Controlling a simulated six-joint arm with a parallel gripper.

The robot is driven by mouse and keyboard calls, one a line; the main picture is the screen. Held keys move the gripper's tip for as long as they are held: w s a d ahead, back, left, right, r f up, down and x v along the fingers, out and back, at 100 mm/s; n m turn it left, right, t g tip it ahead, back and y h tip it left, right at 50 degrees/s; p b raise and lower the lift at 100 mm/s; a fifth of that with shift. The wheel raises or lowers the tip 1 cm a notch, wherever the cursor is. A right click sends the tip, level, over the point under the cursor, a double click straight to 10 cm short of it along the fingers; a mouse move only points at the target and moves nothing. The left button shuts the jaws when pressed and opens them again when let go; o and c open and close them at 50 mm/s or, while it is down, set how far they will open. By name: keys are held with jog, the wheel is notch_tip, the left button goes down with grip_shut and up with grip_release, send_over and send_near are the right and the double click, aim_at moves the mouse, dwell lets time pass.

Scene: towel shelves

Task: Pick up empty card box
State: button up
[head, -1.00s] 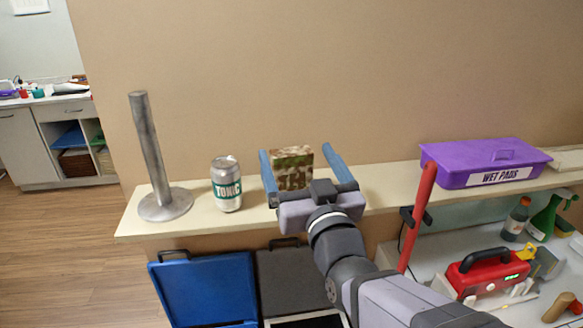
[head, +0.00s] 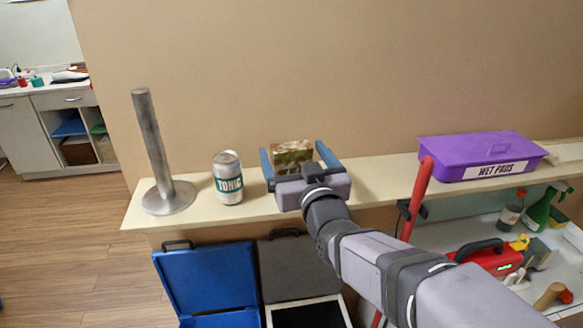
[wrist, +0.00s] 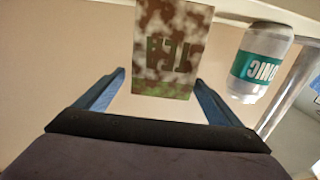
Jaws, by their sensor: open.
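The card box (head: 292,156) is small, with a brown, green and cream camouflage pattern. It stands upright on the cream shelf (head: 385,181) against the wall side. In the wrist view the card box (wrist: 172,45) shows dark lettering, upside down, ahead of and between the blue fingers. My gripper (head: 296,158) is open, its two blue fingers spread to either side of the box. In the wrist view the gripper (wrist: 160,85) has visible gaps between its fingers and the box. The box's lower part is hidden by my gripper in the head view.
A tonic can (head: 228,178) stands on the shelf close left of my gripper. A metal post (head: 155,150) on a round base stands further left. A purple wet pads box (head: 478,158) sits to the right, and a red pole (head: 418,190) rises in front of the shelf.

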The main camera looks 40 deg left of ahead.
aim_at(287, 143)
jog(key=shift+p+x, duration=1.55)
jog(key=shift+x, duration=0.3)
jog(key=shift+w+a+p, duration=0.3)
jog(key=shift+w+a, duration=0.1)
jog(key=shift+a, duration=0.25)
jog(key=c, duration=1.1)
notch_tip(287, 143, up, 10)
jog(key=b, duration=0.2)
jog(key=shift+b, duration=0.3)
